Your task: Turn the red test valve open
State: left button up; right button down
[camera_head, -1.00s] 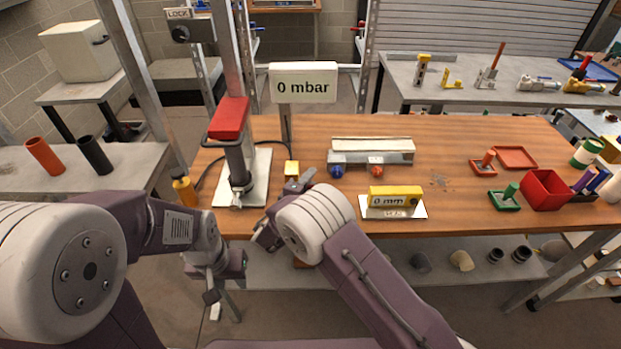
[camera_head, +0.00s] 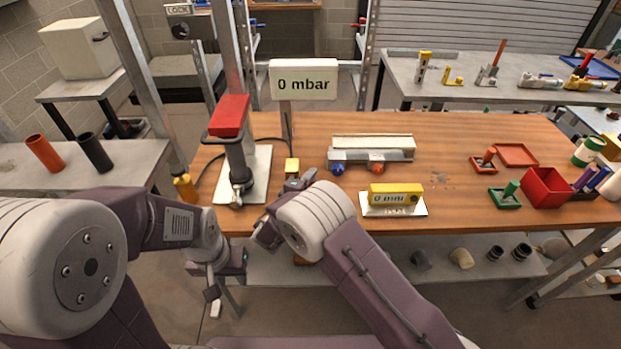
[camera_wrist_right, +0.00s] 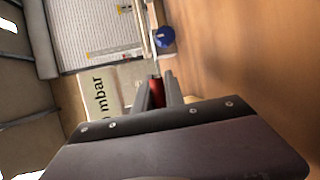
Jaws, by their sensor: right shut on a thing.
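A red piece (camera_wrist_right: 156,91), which looks like the red test valve's handle, sits between the fingers of my right gripper (camera_wrist_right: 157,93) in the right wrist view. The fingers are shut on it. In the head view my right gripper (camera_head: 299,181) is at the front of the wooden bench, by a small yellow block, and my own wrist hides the red piece. The sign (camera_head: 303,80) behind it reads "0 mbar". My left gripper (camera_head: 213,298) hangs low in front of the bench, away from the valve; its fingers are too small to judge.
A red-topped press (camera_head: 229,117) stands left of my right gripper. A rail block (camera_head: 372,149) with a blue knob (camera_head: 337,169) and an orange knob (camera_head: 377,169) lies to the right. A yellow "0 mm" gauge (camera_head: 396,194) is near the front edge.

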dwell(0.8)
jog(key=shift+r+n+b, duration=0.15)
jog(key=shift+n+b, duration=0.45)
jog(key=shift+b, duration=0.15)
jog(key=shift+a+r+n+t+h+b, duration=0.1)
jog(key=shift+r+n+t+h+b, duration=0.45)
jog(key=shift+n+b, duration=0.45)
jog(key=r+n+t+b, duration=0.1)
jog(key=n, duration=0.1)
jog(key=a+r+n+t+b, duration=0.1)
jog(key=n, duration=0.1)
jog(key=shift+h, duration=0.25)
jog(key=shift+a+r+n+t+y+b, duration=0.15)
jog(key=shift+a+r+n+t+y, duration=0.4)
jog(key=shift+n, duration=1.3)
jog(key=shift+a+r+n+t+y+b, duration=0.2)
jog(key=shift+a+n+t+y, duration=0.4)
jog(key=shift+n, duration=1.3)
jog(key=shift+a+r+n+t+y+b, duration=0.1)
jog(key=shift+a+r+n+t+y, duration=0.35)
jog(key=shift+n, duration=1.4)
jog(key=shift+a+f+n+t, duration=0.1)
jog(key=shift+n+t, duration=0.2)
jog(key=shift+t, duration=0.15)
jog(key=c, duration=1.4)
grip_release()
